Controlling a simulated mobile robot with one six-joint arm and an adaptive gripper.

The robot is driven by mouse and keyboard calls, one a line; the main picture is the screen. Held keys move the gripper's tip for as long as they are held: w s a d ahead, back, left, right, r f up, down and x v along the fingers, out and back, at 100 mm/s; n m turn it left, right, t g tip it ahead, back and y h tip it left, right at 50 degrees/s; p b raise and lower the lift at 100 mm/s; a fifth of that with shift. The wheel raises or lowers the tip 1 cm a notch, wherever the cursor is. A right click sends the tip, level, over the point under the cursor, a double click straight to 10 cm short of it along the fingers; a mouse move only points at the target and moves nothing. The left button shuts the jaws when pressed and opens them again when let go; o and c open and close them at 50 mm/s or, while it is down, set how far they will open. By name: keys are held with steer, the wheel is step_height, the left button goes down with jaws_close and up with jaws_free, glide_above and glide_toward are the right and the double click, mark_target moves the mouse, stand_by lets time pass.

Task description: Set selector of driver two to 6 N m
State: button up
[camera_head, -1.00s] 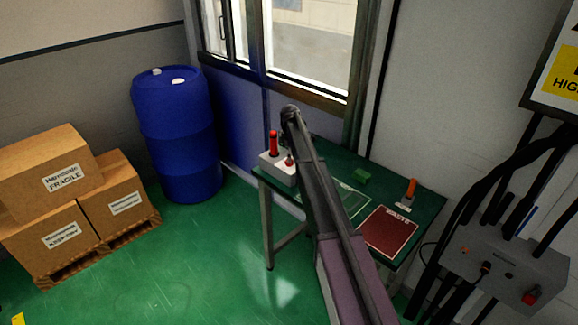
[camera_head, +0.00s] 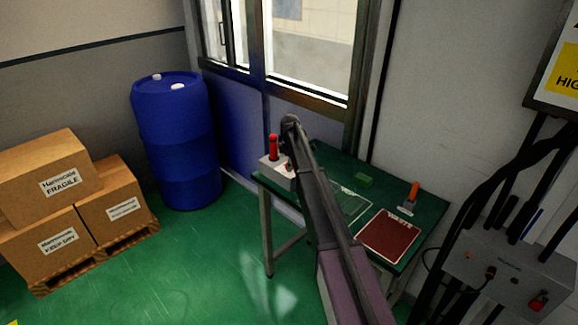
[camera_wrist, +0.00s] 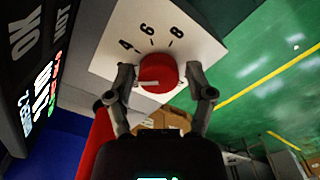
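In the wrist view a red round selector knob (camera_wrist: 162,70) sits on a white panel (camera_wrist: 205,55) marked 4, 6 and 8. Its white pointer mark points left, below the 4 tick and away from the 6. My gripper (camera_wrist: 161,78) has one finger on each side of the knob, with small gaps seeming to show; I cannot tell whether either finger touches it. In the head view a light box (camera_head: 275,172) with a red upright driver (camera_head: 273,147) stands at the table's left end. My arm hides the gripper there.
A dark display (camera_wrist: 30,75) is close at left in the wrist view. A grey control box with cables (camera_head: 510,270) stands at right.

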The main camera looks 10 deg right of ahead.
steer(key=c, duration=0.6)
steer(key=shift+a, duration=0.3)
steer(key=shift+d, duration=0.2)
steer(key=shift+s, duration=0.1)
steer(key=shift+m, duration=0.4)
steer(key=m, duration=0.7)
steer(key=shift+s, duration=0.15)
steer(key=m, duration=0.4)
steer(key=shift+m, duration=2.1)
